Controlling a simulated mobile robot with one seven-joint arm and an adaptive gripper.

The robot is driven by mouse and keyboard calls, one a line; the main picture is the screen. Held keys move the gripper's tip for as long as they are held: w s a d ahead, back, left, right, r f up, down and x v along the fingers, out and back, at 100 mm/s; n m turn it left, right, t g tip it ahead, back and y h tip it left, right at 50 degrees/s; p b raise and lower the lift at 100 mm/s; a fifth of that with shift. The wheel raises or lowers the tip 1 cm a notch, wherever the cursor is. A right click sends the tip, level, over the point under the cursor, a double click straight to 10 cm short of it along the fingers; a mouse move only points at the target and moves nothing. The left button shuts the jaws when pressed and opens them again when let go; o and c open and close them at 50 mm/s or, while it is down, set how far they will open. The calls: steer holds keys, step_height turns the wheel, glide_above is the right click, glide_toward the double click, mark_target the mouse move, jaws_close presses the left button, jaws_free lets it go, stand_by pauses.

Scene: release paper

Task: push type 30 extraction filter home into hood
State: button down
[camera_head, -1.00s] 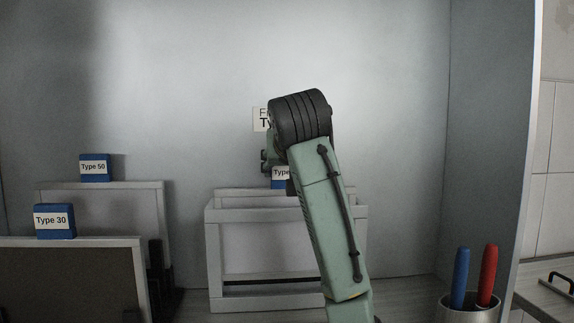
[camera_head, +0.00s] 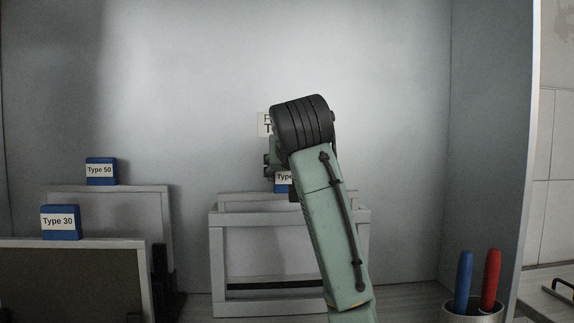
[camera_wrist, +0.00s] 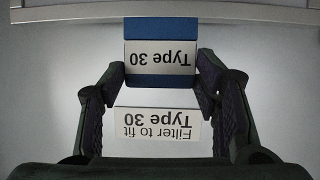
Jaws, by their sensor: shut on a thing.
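The filter's blue tab, labelled Type 30 (camera_wrist: 160,30), is between my gripper's fingers (camera_wrist: 161,72) in the wrist view, which are shut on it. Its label reads upside down there. In the head view part of this tab (camera_head: 283,177) shows beside my arm, above a pale panel edge (camera_head: 240,197) within a light grey frame (camera_head: 216,262). How deep the filter sits cannot be told. A wall label, "Filter to fit Type 30" (camera_wrist: 157,123), is on the grey hood wall (camera_head: 400,130).
Another Type 30 panel with a blue tab (camera_head: 61,222) stands at the front left. A Type 50 panel with a blue tab (camera_head: 101,171) stands behind it. A cup (camera_head: 470,311) with a blue and a red handle stands at the right.

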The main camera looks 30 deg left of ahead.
steer(key=f, duration=0.2)
steer(key=a+f, duration=0.1)
steer(key=shift+f+g, duration=0.3)
steer(key=shift+f, duration=0.05)
steer(key=c, duration=0.8)
jaws_free()
steer(key=shift+s+d+r, duration=0.1)
steer(key=shift+s, duration=0.05)
steer(key=shift+c, duration=0.2)
steer(key=o, duration=0.4)
steer(key=shift+d, duration=0.1)
steer(key=shift+c, duration=0.2)
steer(key=shift+w+d, duration=0.1)
steer(key=shift+w, duration=0.1)
glide_toward(287, 187)
step_height(287, 187, up, 2)
steer(key=shift+s+r, duration=0.3)
steer(key=shift+s, duration=0.25)
steer(key=shift+s, duration=0.1)
